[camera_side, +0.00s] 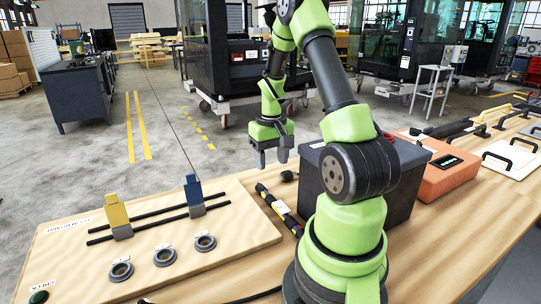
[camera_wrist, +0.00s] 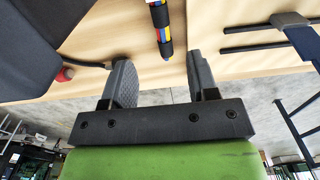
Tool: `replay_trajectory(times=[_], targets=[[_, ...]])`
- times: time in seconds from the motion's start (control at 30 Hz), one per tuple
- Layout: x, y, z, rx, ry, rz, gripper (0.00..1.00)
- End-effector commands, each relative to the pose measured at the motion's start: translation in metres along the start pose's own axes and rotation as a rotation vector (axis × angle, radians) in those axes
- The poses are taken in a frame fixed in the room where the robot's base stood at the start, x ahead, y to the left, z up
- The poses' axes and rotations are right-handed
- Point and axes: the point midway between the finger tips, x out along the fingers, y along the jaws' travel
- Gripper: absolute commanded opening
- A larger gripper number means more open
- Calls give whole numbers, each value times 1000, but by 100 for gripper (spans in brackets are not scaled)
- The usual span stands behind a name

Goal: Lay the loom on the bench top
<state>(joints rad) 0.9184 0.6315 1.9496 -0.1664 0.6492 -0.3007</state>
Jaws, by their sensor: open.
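The loom appears to be the black wrapped bundle with yellow, blue and red bands (camera_side: 279,208). It lies on the wooden bench top (camera_side: 262,280), between the pale board and the dark box. In the wrist view the banded bundle (camera_wrist: 161,28) shows at the top middle, beyond the fingertips and in line with the gap between them. My gripper (camera_side: 272,157) is open and empty, above and behind the bundle's far end, apart from it. Both fingers also show in the wrist view (camera_wrist: 162,75). My arm may hide part of the bench and any cable near it.
The pale board (camera_side: 225,242) at left carries a yellow clip (camera_side: 117,215), a blue clip (camera_side: 193,193), black rods and grey rings. The dark box (camera_side: 398,200) stands close right of the bundle. An orange case (camera_side: 440,178) and white panel (camera_side: 508,158) lie farther right.

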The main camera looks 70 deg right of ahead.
Motion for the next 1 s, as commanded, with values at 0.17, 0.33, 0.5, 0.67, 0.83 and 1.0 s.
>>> replay_trajectory(times=[0.17, 0.33, 0.5, 0.67, 0.83, 1.0], targets=[[-30, -22, 1, -33, 50, -5, 54], [-91, -81, 24, -114, 175, -49, 54], [-144, -131, 77, -208, 298, -150, 54], [-176, -157, 138, -298, 382, -282, 54], [-189, -162, 189, -376, 425, -413, 54], [-192, -161, 213, -412, 434, -481, 58]])
